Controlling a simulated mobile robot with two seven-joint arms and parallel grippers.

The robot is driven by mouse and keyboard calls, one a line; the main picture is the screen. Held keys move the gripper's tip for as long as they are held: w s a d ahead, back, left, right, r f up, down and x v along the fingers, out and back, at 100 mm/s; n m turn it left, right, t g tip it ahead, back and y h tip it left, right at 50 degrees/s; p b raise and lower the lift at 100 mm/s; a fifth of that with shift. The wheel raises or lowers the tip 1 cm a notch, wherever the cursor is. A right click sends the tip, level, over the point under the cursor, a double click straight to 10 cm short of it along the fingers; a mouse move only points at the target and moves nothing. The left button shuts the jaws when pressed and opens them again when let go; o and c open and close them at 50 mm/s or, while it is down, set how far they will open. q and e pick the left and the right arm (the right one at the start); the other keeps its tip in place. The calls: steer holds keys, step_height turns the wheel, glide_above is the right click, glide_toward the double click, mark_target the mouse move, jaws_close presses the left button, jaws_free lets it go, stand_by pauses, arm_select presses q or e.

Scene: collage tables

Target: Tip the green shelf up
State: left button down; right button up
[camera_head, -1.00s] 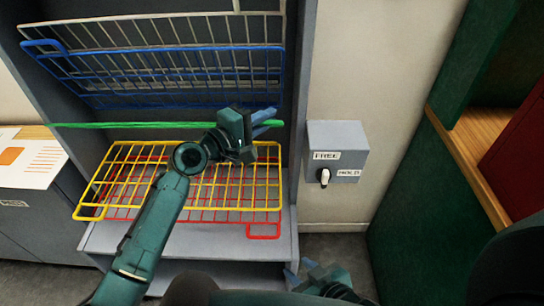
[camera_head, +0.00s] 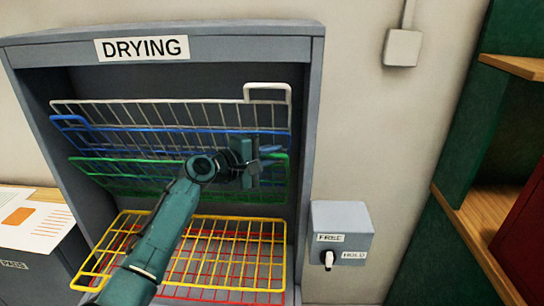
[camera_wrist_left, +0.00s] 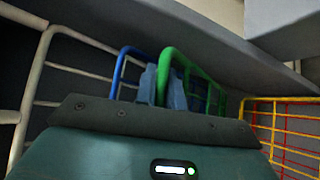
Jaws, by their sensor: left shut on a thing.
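The green shelf (camera_head: 105,159) is a wire rack inside the grey drying cabinet. It is tipped up, with its front edge raised close below the blue shelf. My left gripper (camera_head: 250,165) is shut on its front rail toward the right side, and my forearm covers part of the rack. In the left wrist view the green rail (camera_wrist_left: 195,68) passes between the fingers of the left gripper (camera_wrist_left: 163,88). My right gripper is out of view.
The blue shelf (camera_head: 75,121) and white shelf (camera_head: 268,91) are tipped up above. The yellow shelf (camera_head: 262,288) and a red shelf lie lower, sloping little. A grey FREE/HOLD switch box (camera_head: 345,218) is on the wall, right of the cabinet (camera_head: 308,130).

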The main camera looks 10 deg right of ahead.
arm_select(q)
steer(key=shift+s+f, duration=0.1)
steer(key=shift+f, duration=0.35)
steer(key=c, duration=1.6)
jaws_free()
steer(key=shift+o, duration=0.6)
steer(key=shift+r, duration=0.1)
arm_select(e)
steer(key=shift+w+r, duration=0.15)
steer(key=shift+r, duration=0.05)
arm_select(q)
steer(key=shift+r, duration=0.1)
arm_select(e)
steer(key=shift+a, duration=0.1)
